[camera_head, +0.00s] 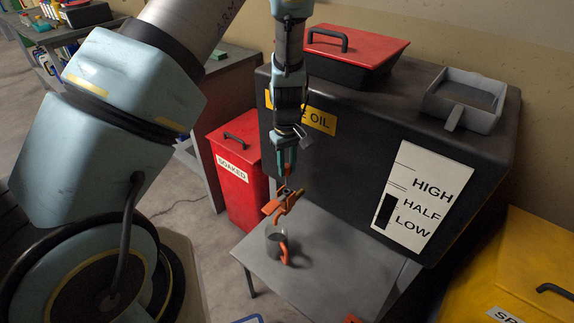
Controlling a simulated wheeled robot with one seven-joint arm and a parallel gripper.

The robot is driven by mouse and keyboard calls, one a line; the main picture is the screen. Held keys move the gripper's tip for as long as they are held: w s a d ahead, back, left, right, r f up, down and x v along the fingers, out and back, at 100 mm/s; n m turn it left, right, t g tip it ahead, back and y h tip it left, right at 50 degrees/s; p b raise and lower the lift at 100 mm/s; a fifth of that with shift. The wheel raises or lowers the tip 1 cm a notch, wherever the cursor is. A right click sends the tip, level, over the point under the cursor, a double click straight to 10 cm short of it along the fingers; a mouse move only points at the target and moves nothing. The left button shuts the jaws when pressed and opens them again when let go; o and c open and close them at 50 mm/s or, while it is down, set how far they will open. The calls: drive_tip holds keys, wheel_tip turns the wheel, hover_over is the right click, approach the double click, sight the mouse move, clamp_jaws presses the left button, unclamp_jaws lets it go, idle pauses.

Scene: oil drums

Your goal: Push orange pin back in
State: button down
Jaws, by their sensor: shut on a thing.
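My gripper (284,172) points down in front of the black waste oil tank (345,150). It is shut on a small orange piece just below its fingertips, which looks like the orange pin (287,191); the fingers hide most of it. An orange tap or handle part (270,207) shows right under the fingertips, close to the tank's front. How far the pin sits in it I cannot tell. A grey jug (274,238) with an orange handle stands upright below, on the grey table (318,275).
A red bin marked SOAKED (236,172) stands left of the tank. A red-lidded tray (350,52) and a grey scoop-like tray (464,98) rest on the tank. A yellow bin (515,270) is at right. The tabletop right of the jug is clear.

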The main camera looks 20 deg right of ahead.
sight(287, 174)
drive_tip(key=shift+f+b, duration=0.5)
drive_tip(key=shift+f, duration=0.4)
drive_tip(key=shift+f, duration=0.15)
drive_tip(key=shift+f+b, duration=0.65)
drive_tip(key=shift+f, duration=0.25)
drive_tip(key=shift+f, duration=0.25)
drive_tip(key=shift+f+b, duration=0.3)
drive_tip(key=shift+b, duration=0.1)
drive_tip(key=shift+f+b, duration=0.7)
drive_tip(key=shift+f, duration=0.5)
drive_tip(key=c, duration=0.6)
unclamp_jaws()
